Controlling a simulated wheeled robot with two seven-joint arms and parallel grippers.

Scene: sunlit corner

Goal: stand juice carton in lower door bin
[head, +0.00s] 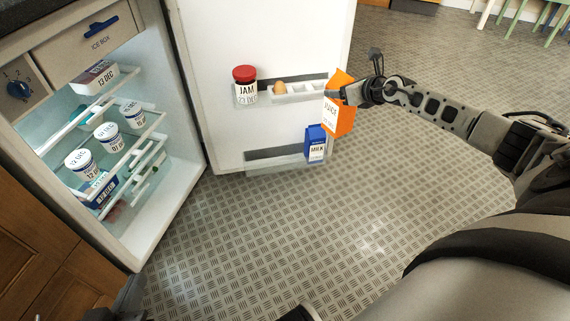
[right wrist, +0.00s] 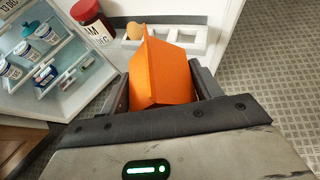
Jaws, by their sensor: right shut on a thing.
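The orange juice carton (head: 343,118) is held in the air at the door's free edge, slightly tilted, near the right end of the upper door rack. My right gripper (head: 347,92) is shut on its upper part; the right wrist view shows the orange top (right wrist: 162,75) between the fingers (right wrist: 163,92). The lower door bin (head: 260,167) runs along the bottom of the open fridge door. A blue milk carton (head: 316,144) stands at its right end, just below and left of the juice. Part of my left gripper (head: 118,302) shows at the bottom left; its fingertips are unclear.
The upper door rack (head: 297,94) holds an egg (head: 279,88), with a red-lidded jam jar (head: 245,86) to its left. The open fridge (head: 150,215) has several labelled tubs on its shelves. The lower bin looks free left of the milk. The floor in front is clear.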

